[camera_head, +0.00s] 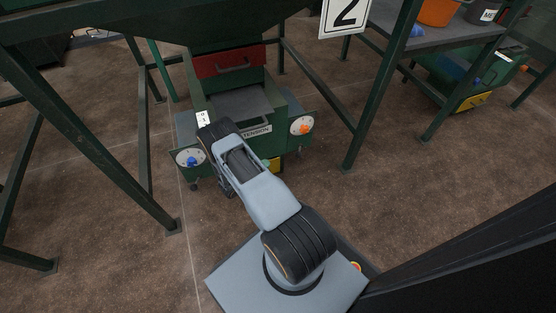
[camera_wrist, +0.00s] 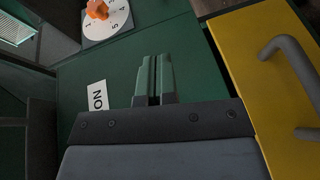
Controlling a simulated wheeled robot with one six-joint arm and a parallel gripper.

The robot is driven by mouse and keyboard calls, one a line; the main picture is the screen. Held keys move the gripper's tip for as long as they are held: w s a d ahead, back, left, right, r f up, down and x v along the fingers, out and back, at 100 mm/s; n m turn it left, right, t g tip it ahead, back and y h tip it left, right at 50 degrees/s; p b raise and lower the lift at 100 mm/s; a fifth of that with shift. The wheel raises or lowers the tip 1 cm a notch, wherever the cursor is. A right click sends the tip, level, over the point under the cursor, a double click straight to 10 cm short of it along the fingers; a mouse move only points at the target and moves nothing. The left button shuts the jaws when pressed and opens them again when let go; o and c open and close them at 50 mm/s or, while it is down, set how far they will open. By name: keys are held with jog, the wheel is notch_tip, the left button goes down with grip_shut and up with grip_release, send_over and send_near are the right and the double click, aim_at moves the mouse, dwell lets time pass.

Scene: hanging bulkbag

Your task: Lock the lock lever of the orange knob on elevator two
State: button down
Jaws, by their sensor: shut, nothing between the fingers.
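The orange knob (camera_head: 305,128) sits on a white round dial on the right front of the green machine (camera_head: 292,100) near the number 2 sign. In the wrist view the orange knob (camera_wrist: 97,9) shows at the top left, cut by the edge, on its numbered dial (camera_wrist: 118,18). I cannot make out a lock lever in either view. My gripper (camera_wrist: 154,62) is shut and empty in front of the green panel, below and to the right of the dial in the wrist view, apart from the knob. In the head view my arm hides the fingers.
A blue knob (camera_head: 192,160) on another dial is at the machine's left front. A yellow panel (camera_wrist: 262,70) with a grey handle (camera_wrist: 292,70) is right of my fingers. A white label (camera_wrist: 97,97) is at their left.

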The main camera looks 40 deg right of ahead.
jog(key=b, duration=0.3)
send_near(299, 151)
jog(key=w+d+f, duration=0.1)
jog(key=w+d, duration=0.1)
jog(key=w, duration=0.2)
jog(key=shift+s+d+f+b, duration=0.2)
jog(key=shift+s+d+b, duration=0.2)
jog(key=shift+s+d, duration=0.4)
jog(key=shift+s+d+f+b, duration=0.25)
jog(key=shift+s+d+b, duration=0.1)
jog(key=shift+s+d, duration=0.35)
